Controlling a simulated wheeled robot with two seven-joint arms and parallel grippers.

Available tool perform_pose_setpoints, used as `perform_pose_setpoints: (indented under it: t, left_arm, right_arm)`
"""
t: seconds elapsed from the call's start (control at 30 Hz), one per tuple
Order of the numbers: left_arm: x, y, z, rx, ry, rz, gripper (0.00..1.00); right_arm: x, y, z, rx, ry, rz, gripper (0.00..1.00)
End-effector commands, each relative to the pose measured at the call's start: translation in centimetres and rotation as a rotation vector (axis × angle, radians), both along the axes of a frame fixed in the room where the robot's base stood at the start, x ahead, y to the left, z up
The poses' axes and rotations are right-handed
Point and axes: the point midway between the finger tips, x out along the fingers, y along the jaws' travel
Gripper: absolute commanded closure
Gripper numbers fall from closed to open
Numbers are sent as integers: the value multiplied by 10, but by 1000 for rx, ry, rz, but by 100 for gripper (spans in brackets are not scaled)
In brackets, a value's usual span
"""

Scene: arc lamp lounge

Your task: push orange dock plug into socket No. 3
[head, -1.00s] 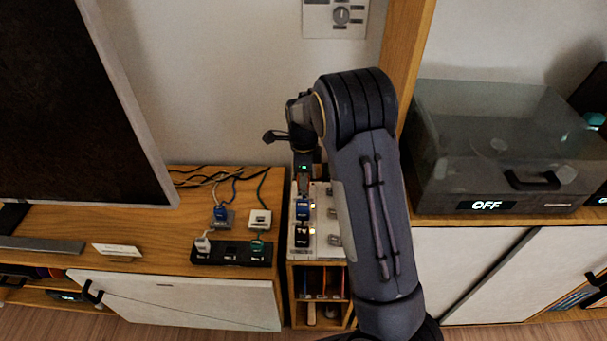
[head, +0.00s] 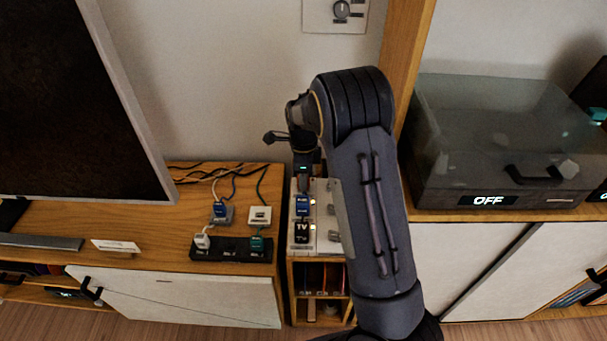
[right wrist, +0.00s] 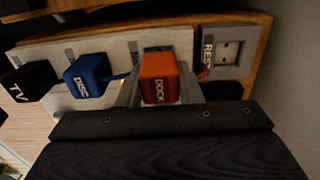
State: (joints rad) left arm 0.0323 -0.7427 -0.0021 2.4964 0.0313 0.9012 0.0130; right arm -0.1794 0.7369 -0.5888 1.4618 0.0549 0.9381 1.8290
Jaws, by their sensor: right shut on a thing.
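The orange plug marked DOCK (right wrist: 160,78) sits between the fingers of my right gripper (right wrist: 161,92) in the right wrist view, and the gripper is shut on it. The plug is over the pale socket strip (right wrist: 118,48), between the blue DISC plug and a grey socket marked RES. I cannot tell how deep it sits, as its prongs are hidden. In the head view my right gripper (head: 304,186) points down at the far end of the strip (head: 322,228), and the orange plug is hidden. My left gripper is not in view.
The blue DISC plug (right wrist: 88,76) and black TV plug (right wrist: 30,84) stand on the strip beside the orange one. The RES socket (right wrist: 228,52) is empty. A black socket bar (head: 230,252) with plugs lies left on the wooden cabinet. A smoky-lidded box (head: 500,135) stands right.

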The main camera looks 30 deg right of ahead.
Motion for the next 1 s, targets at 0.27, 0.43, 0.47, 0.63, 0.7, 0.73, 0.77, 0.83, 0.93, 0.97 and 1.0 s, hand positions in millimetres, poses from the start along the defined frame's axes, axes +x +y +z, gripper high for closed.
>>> perform_pose_setpoints:
  t: [0.27,0.43,0.47,0.63,0.7,0.73,0.77,0.83,0.93,0.97,1.0]
  left_arm:
    - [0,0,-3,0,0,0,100]
    - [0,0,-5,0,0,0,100]
    - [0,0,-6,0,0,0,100]
    - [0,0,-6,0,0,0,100]
    - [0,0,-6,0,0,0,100]
    - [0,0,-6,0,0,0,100]
    - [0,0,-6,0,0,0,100]
    - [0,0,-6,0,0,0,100]
    - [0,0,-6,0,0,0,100]
    - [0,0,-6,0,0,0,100]
    - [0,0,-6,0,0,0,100]
  right_arm:
    - [0,0,-8,0,1,0,93]
    - [0,0,-12,0,2,0,93]
    - [0,0,-13,0,2,0,93]
    - [0,0,-14,1,1,0,59]
    - [0,0,-14,1,1,0,49]
    - [0,0,-14,1,1,0,46]
    - [0,0,-14,1,1,0,42]
    - [0,0,-14,1,1,0,42]
    - [0,0,-14,1,1,0,42]
    - [0,0,-14,1,1,0,42]
    - [0,0,-14,1,1,0,42]
